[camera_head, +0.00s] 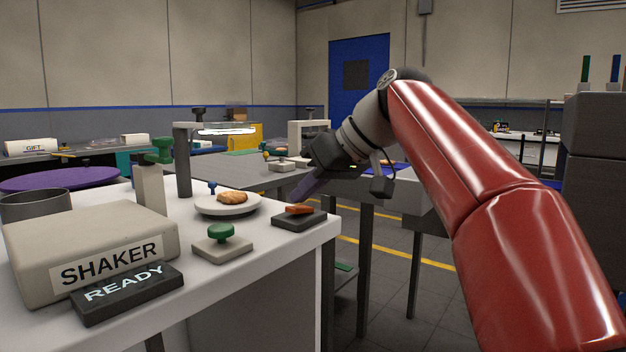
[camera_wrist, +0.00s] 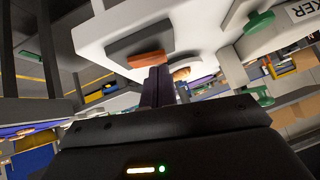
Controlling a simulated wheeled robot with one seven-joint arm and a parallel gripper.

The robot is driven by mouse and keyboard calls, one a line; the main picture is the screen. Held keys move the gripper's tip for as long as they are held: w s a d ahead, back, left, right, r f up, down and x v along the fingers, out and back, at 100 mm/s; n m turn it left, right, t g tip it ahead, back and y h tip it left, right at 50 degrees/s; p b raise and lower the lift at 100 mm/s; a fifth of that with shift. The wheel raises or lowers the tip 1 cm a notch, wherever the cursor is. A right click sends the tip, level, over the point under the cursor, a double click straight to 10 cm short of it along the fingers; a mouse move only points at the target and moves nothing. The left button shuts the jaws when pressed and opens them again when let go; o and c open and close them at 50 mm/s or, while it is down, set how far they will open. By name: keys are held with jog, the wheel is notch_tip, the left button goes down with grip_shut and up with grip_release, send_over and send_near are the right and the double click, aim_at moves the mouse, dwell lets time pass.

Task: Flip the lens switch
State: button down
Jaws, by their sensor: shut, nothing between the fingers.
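An orange rocker switch (camera_head: 299,209) sits on a dark flat base (camera_head: 299,222) near the right front corner of the white table. It also shows in the wrist view (camera_wrist: 150,59). No label on it is readable. My gripper (camera_head: 296,201) is shut and empty, with its dark purple fingers slanting down to the switch from the upper right. In the wrist view the fingertips (camera_wrist: 159,70) overlap the edge of the orange rocker. I cannot tell whether they touch it. A lens lamp (camera_head: 225,131) with a lit head stands on a dark post behind the plate.
A plate (camera_head: 227,208) with a biscuit (camera_head: 233,197) lies left of the switch. A green button (camera_head: 220,231) on a pale base is in front of it. The SHAKER box (camera_head: 90,245) and READY sign (camera_head: 127,291) fill the left front. Open floor lies right of the table.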

jog(key=shift+f, duration=0.2)
jog(key=shift+s+a+f+b, duration=0.1)
jog(key=shift+s+f+b, duration=0.05)
jog(key=shift+f+b, duration=0.25)
jog(key=shift+s+t+h, duration=0.1)
jog(key=shift+t+h, duration=0.2)
jog(key=shift+r, duration=0.1)
jog(key=shift+w+d+p, duration=0.5)
jog(key=shift+w+d, duration=0.05)
jog(key=shift+w, duration=0.2)
jog(key=shift+r, duration=0.1)
